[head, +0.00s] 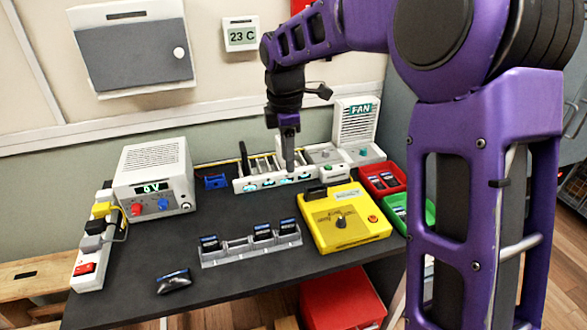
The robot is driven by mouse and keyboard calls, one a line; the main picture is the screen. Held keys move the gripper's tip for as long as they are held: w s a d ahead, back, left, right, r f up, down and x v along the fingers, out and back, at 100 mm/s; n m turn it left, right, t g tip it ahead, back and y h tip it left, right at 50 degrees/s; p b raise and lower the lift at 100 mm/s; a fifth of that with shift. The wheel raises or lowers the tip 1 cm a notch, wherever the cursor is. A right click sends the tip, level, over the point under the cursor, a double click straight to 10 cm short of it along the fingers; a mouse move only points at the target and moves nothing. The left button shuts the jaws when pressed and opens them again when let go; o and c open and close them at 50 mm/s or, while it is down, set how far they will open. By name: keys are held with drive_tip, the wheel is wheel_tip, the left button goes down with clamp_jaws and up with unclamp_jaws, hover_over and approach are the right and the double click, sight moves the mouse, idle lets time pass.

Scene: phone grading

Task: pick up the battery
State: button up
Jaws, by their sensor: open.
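Several dark slabs with blue ends, which look like batteries, stand in a grey slotted rack (238,258) at the front middle of the table; one stands at its left end (209,243). Another dark, rounded piece with a blue top edge, perhaps a battery (173,281), lies flat at the table's front left. My gripper (289,166) points down at the white multi-slot unit (262,184) with blue-lit windows at the back. Its fingers look narrow and overlap that unit in the picture. I cannot tell whether they touch anything there. Which battery is meant is not clear.
A white power supply (153,178) and a power strip (90,250) stand left. A yellow tester (345,217) is right of the rack. Red (394,170) and green (428,213) bins hold dark pieces. A fan unit (354,128) stands behind. Bare table lies around the flat piece.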

wheel_tip(320, 180, down, 3)
drive_tip(key=g, duration=0.1)
drive_tip(key=b, duration=0.1)
hover_over(287, 218)
drive_tip(key=shift+n, duration=0.4)
drive_tip(key=f, duration=1)
drive_tip(key=shift+w+f, duration=0.2)
drive_tip(key=shift+f, duration=0.15)
drive_tip(key=shift+s+f+b, duration=0.1)
drive_tip(key=shift+f+b, duration=0.35)
drive_tip(key=shift+f, duration=2.45)
clamp_jaws()
